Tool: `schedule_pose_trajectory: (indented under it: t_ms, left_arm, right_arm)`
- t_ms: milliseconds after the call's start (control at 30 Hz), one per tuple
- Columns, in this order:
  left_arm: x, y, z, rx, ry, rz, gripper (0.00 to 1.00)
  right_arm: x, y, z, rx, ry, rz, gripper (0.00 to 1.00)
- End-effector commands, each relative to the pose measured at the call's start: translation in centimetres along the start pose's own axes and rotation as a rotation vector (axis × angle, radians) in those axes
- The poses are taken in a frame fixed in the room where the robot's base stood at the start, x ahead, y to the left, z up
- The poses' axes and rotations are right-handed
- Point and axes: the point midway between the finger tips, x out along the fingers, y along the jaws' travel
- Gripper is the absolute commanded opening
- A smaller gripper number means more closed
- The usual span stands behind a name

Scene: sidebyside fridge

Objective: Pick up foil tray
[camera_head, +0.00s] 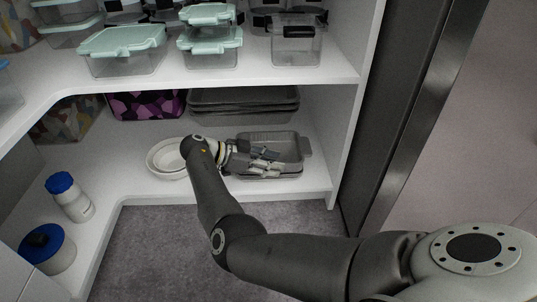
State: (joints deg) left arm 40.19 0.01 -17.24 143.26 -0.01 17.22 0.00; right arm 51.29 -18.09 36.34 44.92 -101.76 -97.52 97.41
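A grey foil tray (293,143) sits on the lower white shelf, near its right end. It is rectangular, with a raised rim and a tab on its right side. My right gripper (273,161) reaches in from the left, its fingers over the tray's inside. The gripper hides part of the tray's left side and floor. The fingers are small here, and I cannot tell whether they are open, shut or touching the tray. My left gripper is not in view.
Stacked dark trays (243,100) stand behind the tray. White bowls (168,158) sit to its left. The upper shelf (335,68), holding lidded containers (123,48), overhangs behind. A white upright panel (347,120) bounds the right. Blue-lidded jars (70,200) stand at left.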

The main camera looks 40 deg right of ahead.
Motion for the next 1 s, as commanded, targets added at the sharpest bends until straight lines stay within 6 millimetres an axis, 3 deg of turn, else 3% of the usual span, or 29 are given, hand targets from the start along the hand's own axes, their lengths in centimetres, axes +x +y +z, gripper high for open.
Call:
schedule_pose_trajectory:
  t_ms: [67,367,767,1000]
  left_arm:
    - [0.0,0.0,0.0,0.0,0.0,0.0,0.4]
    - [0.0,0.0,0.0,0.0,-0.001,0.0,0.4]
    - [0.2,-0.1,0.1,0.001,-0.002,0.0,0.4]
    - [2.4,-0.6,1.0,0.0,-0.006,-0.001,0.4]
  right_arm:
    - [0.0,0.0,0.0,0.0,0.0,0.0,0.36]
    - [-0.1,0.0,0.0,0.0,0.0,0.0,0.0]
    - [-0.1,0.0,-0.2,0.001,0.0,0.0,0.0]
    - [-1.5,-0.1,-3.1,0.003,0.001,-0.001,0.0]
